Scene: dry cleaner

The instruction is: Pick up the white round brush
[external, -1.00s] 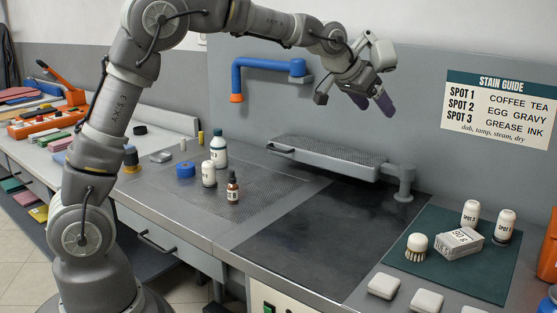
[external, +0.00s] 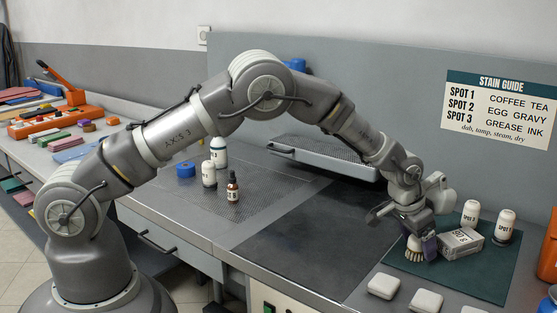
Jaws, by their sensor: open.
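The white round brush (external: 414,247) has a white rounded top and tan bristles. It stands bristles down on the dark green mat (external: 472,281) at the right of the counter. My gripper (external: 421,241) is open and low over the brush, with its dark purple fingers pointing down. One finger is seen at the brush's right side, and the gripper hides part of the brush's top. I cannot tell whether a finger touches the brush.
A grey-white box (external: 460,243) lies close to the right of my gripper. White pads (external: 384,286) lie in front of the mat. The dark counter area (external: 325,235) left of the brush is clear.

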